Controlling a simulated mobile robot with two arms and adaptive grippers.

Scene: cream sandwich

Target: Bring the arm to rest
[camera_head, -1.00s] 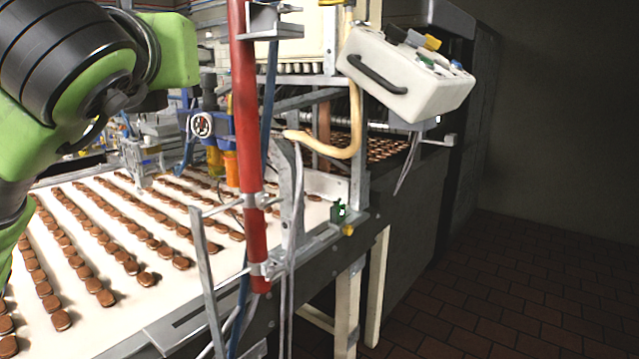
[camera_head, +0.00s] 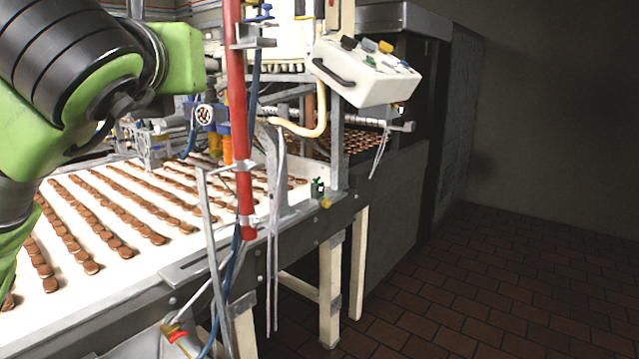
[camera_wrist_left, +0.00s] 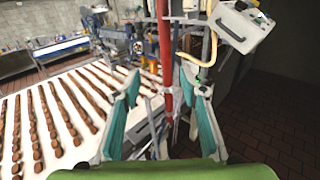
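My left arm, green and black, comes in at the left of the head view; its gripper is outside that view. In the left wrist view my left gripper (camera_wrist_left: 165,115) has its two teal-padded fingers spread apart with nothing between them. Behind the gap stands a red vertical pipe (camera_wrist_left: 165,50) of the machine. The pipe also shows in the head view (camera_head: 239,120). My right gripper is in neither view.
A white conveyor belt (camera_head: 130,290) carries several rows of brown cookies (camera_head: 140,230). A white control box (camera_head: 365,75) hangs above the belt's right end. A metal frame (camera_head: 330,290) stands beside it. The brick floor (camera_head: 480,290) to the right is clear.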

